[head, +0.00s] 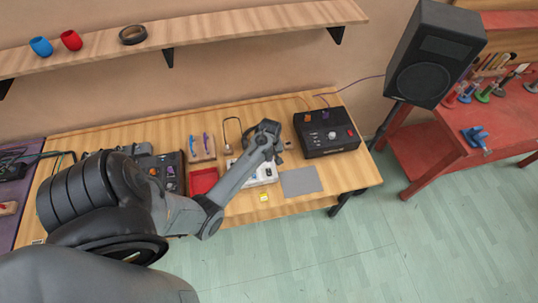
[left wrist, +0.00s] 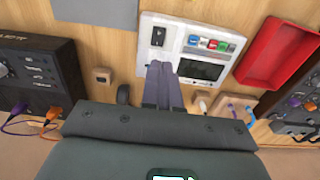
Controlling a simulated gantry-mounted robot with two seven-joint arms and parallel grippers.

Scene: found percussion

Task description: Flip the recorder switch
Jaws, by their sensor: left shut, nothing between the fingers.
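The recorder is a white panel (left wrist: 185,50) on the wooden bench in the left wrist view. It carries a black switch plate (left wrist: 157,37), several coloured buttons (left wrist: 208,43) and a dark screen (left wrist: 201,70). In the head view the recorder (head: 267,173) is partly hidden by my left arm. My left gripper (left wrist: 160,70) is shut and empty. Its fingertips show at the recorder's near edge, beside the screen and below the switch plate in the picture; I cannot tell whether they touch. It also shows in the head view (head: 268,138). My right gripper is not in view.
A black box with knobs and cables (head: 327,132) stands right of the recorder. A red tray (head: 204,181) lies left of it. A grey mat (head: 301,181) and a yellow note (head: 263,198) lie near the front edge. A wooden shelf (head: 195,32) hangs above.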

